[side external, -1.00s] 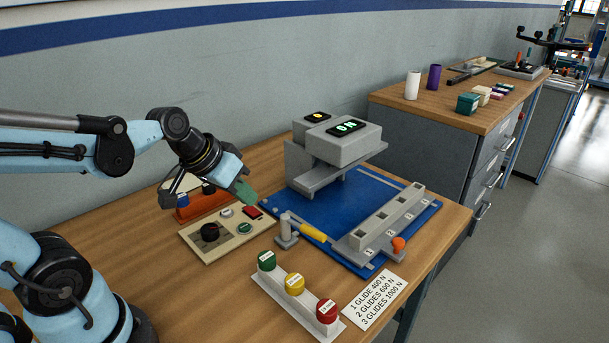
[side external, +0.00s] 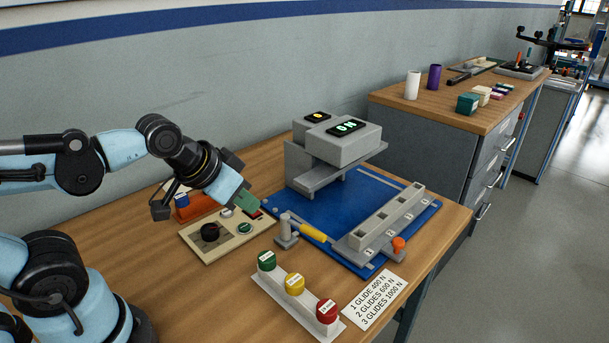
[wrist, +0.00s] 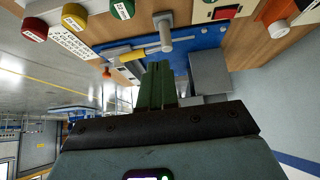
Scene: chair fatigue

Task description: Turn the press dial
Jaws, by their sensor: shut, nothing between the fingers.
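The press dial (side external: 210,231) is a round black knob on a beige control panel (side external: 233,248), left of the blue press base. My gripper (side external: 248,203) has green fingers, shut and empty, above the panel's far right end near its red switch (side external: 254,211). The fingers are to the right of the dial and apart from it. In the wrist view, my shut fingers (wrist: 157,85) point toward the blue base, and the red switch (wrist: 227,12) is at the top right. The dial is not visible there. The grey press (side external: 345,142) shows a green "0 N".
A white strip with green, yellow and red capped pieces (side external: 295,284) stands in front. A yellow-handled lever (side external: 313,233) and a grey slotted bar (side external: 385,218) are on the blue base (side external: 315,205). An orange block (side external: 190,212) stands behind the panel. A force card (side external: 375,300) lies at the front.

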